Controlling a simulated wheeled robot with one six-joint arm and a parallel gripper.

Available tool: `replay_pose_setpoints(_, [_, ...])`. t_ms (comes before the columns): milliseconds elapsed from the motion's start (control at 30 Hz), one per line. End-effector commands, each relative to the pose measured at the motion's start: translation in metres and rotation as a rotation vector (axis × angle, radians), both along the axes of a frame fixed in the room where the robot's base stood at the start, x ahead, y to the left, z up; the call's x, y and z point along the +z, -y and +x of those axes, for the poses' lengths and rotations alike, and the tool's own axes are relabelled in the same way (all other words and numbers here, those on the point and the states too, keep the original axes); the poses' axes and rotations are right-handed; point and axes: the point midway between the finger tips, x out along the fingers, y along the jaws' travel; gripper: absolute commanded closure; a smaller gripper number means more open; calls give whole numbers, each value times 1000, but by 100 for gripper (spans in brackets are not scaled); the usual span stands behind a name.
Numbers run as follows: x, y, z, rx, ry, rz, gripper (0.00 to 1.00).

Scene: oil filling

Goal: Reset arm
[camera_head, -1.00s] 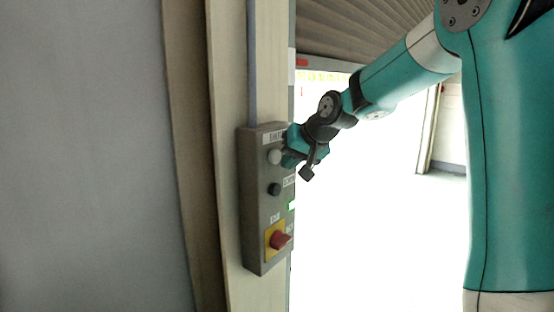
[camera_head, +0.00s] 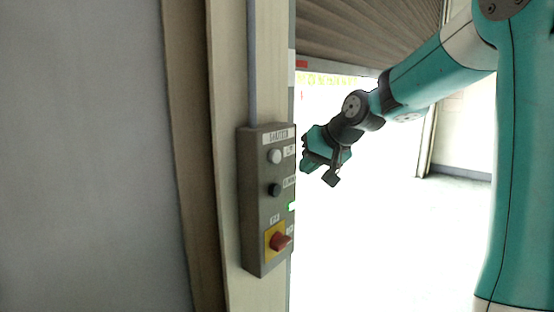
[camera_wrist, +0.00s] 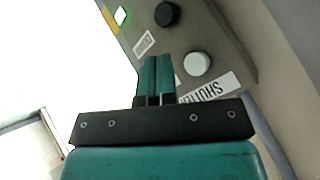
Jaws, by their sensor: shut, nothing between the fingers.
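My gripper (camera_head: 307,160) is at the end of my teal arm, just right of the grey control box in the head view and apart from it. In the wrist view, my gripper's two teal fingers (camera_wrist: 155,76) are together with nothing between them, and they point toward the box. The grey control box (camera_head: 262,215) is fixed to a pale post. It has a white button (camera_head: 275,156), a dark button (camera_head: 274,190), a green light (camera_head: 292,206) and a red knob on a yellow plate (camera_head: 281,241). The white button also shows in the wrist view (camera_wrist: 197,64).
A pale post (camera_head: 228,100) and a grey wall (camera_head: 90,150) stand on the left. A brown slatted shutter (camera_head: 370,35) is raised above the opening. The bright floor (camera_head: 390,240) to the right of the box looks clear.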

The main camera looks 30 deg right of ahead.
Motion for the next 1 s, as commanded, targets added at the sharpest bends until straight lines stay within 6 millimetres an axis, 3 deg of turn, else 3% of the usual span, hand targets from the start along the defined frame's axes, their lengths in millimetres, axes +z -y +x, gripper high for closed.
replay_pose_setpoints(400, [-1,-2,0,5,-2,0,100])
replay_pose_setpoints(467, [-4,-11,-3,25,-10,-2,100])
replay_pose_setpoints(567, [-17,-46,-15,116,-47,-13,100])
replay_pose_setpoints(667, [-39,-103,-44,275,-113,-39,100])
replay_pose_setpoints(800, [-76,-180,-112,552,-221,-94,100])
replay_pose_setpoints(900, [-100,-216,-166,739,-290,-141,100])
replay_pose_setpoints(1000, [-118,-234,-213,889,-346,-183,100])
